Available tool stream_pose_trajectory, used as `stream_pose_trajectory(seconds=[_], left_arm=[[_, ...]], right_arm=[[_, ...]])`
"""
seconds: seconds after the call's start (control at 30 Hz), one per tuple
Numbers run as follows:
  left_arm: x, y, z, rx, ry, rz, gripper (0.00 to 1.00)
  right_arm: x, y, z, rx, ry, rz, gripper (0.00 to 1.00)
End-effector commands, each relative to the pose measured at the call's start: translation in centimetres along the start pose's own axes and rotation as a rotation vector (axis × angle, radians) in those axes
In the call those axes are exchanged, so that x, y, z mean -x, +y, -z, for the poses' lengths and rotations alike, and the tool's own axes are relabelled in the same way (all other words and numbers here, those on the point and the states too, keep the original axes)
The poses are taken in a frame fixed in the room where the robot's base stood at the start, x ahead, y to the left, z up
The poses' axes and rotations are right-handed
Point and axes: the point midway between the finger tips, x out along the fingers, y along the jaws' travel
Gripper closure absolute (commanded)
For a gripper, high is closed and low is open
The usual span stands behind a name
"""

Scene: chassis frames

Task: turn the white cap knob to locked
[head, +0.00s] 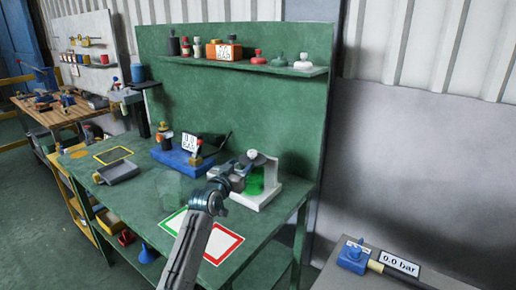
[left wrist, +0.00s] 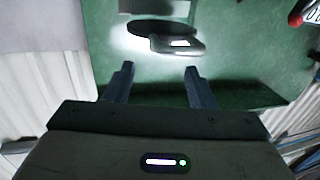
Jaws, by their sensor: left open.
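A small white cap (head: 252,154) shows at the top of a fixture with a white base (head: 262,200) and a green part (head: 254,181), at the right end of the green bench. My left gripper (head: 243,168) is at this fixture, close to the cap, and hides part of it. I cannot tell whether they touch. In the left wrist view the fingers (left wrist: 157,78) are apart with nothing between them. Beyond the tips are a dark disc (left wrist: 160,27) and a pale grey rounded part (left wrist: 180,46). The cap's lock position cannot be read. My right gripper is not in view.
A blue unit (head: 180,157) with a 0.0 bar sign and a grey tray (head: 118,172) stand left on the bench. Red and green outlined areas lie at the front. A shelf (head: 240,66) above holds several knobs. A grey surface at lower right holds a blue valve (head: 354,257).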

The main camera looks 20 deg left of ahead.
Motion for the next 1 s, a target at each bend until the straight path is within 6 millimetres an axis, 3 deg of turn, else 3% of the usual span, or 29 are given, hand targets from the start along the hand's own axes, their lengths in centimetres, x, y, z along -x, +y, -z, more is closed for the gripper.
stream_pose_trajectory(seconds=[0.17,0.7,1.0], left_arm=[[-1.2,0.0,0.1,0.002,0.0,0.0,0.49],[-9.4,0.0,0.1,0.001,0.0,0.001,0.49],[-10.7,0.0,0.0,0.0,0.0,0.002,0.49]], right_arm=[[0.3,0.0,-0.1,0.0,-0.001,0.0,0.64],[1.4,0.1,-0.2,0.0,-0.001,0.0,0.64],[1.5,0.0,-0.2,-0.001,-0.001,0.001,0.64]])
